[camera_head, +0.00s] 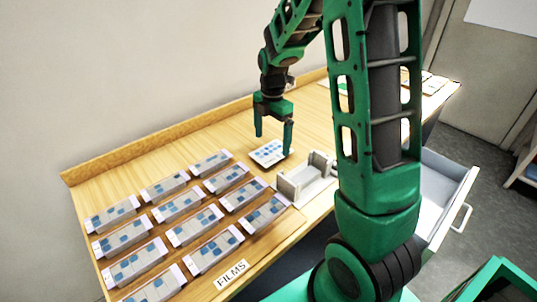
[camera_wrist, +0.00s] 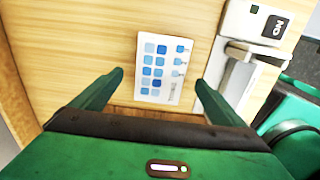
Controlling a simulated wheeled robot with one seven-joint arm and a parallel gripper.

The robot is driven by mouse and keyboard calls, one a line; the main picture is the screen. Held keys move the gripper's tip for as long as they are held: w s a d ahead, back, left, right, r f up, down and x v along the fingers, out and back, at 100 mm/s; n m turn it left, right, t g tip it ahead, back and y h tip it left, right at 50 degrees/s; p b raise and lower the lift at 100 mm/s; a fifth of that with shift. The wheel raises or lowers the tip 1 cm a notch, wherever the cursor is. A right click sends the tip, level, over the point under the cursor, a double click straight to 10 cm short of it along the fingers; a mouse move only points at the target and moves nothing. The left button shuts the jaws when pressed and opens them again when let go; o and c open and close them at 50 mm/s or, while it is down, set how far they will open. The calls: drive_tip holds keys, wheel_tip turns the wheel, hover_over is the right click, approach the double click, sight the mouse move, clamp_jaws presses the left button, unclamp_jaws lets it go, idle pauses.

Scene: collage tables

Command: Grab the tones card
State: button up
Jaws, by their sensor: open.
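The tones card, taken to be the white card with blue squares (camera_head: 268,153), lies flat on the wooden table. In the wrist view the card (camera_wrist: 150,70) lies between my two fingertips in the picture, with rows of blue squares on it. My gripper (camera_head: 273,142) is open and points down over the card. In the wrist view my gripper (camera_wrist: 159,79) has green fingers on both sides of the card and nothing between them. The exact height above the card is hard to tell.
A grey-white holder (camera_head: 305,180) stands right of the card; it also shows in the wrist view (camera_wrist: 240,65). Several film boxes (camera_head: 180,200) fill the table's left part, with a "FILMS" label (camera_head: 231,274) in front. A wooden ledge (camera_head: 150,143) runs along the wall. An open drawer (camera_head: 445,190) juts out right.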

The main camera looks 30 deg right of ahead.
sight(272, 152)
drive_tip(key=shift+f, duration=1.45)
drive_tip(key=shift+s, duration=0.1)
drive_tip(key=shift+c, duration=0.4)
drive_tip(key=c, duration=1)
drive_tip(key=shift+c, duration=0.2)
